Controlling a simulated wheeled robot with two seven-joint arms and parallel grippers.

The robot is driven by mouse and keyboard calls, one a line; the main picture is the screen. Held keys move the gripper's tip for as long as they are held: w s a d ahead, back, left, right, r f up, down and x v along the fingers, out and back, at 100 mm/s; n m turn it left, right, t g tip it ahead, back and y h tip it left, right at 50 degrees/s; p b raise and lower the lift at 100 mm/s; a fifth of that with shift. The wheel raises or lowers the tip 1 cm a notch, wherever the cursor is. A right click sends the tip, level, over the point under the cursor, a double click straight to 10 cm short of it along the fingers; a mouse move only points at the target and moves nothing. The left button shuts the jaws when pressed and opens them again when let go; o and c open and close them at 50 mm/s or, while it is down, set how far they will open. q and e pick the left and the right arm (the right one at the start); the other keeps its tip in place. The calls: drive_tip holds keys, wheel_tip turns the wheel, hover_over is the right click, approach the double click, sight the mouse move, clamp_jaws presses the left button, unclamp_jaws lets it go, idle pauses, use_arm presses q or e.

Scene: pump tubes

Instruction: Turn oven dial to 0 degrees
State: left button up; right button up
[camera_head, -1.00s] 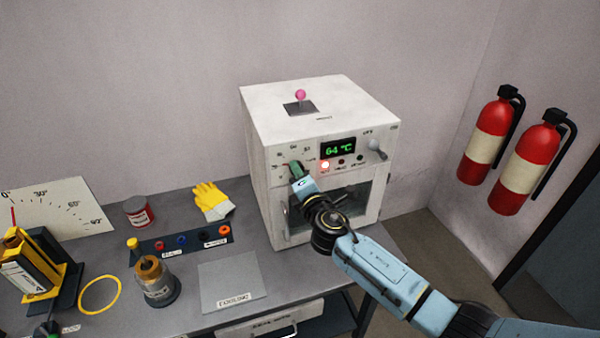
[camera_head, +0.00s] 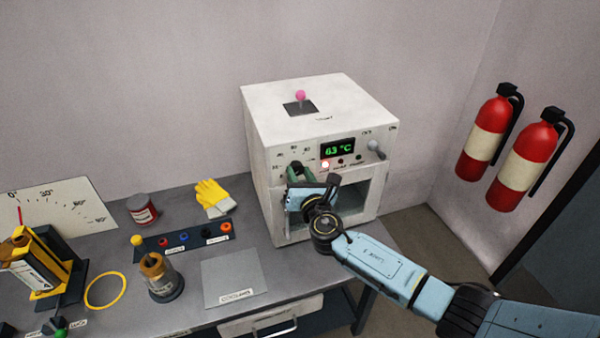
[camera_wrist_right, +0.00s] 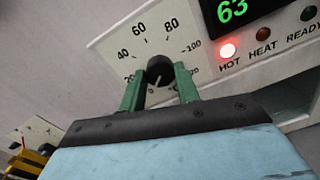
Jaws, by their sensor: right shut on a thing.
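The white oven (camera_head: 275,150) stands at the back right of the table. Its black dial (camera_wrist_right: 159,68) sits inside a printed scale with 20, 40, 60, 80 and 100 around it. The dial's white mark points roughly downward in the right wrist view, near the bottom of the scale. My right gripper (camera_wrist_right: 159,84) is shut on the dial, one green finger on each side. In the head view, my gripper (camera_head: 297,174) covers most of the dial. The green display (camera_head: 338,149) reads 63 °C, and the red light (camera_head: 325,165) labelled HOT is lit. My left gripper is not in view.
A grey lever (camera_head: 376,148) is on the oven front, right of the display. Left on the table are a yellow glove (camera_head: 212,196), a can (camera_head: 142,209), a grey plate (camera_head: 233,277) and a yellow ring (camera_head: 105,291).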

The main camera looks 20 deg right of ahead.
drive_tip(key=shift+n, duration=0.6)
drive_tip(key=o, duration=1)
drive_tip(key=shift+s, duration=0.1)
drive_tip(key=s, duration=1.3)
drive_tip(key=shift+s, duration=0.1)
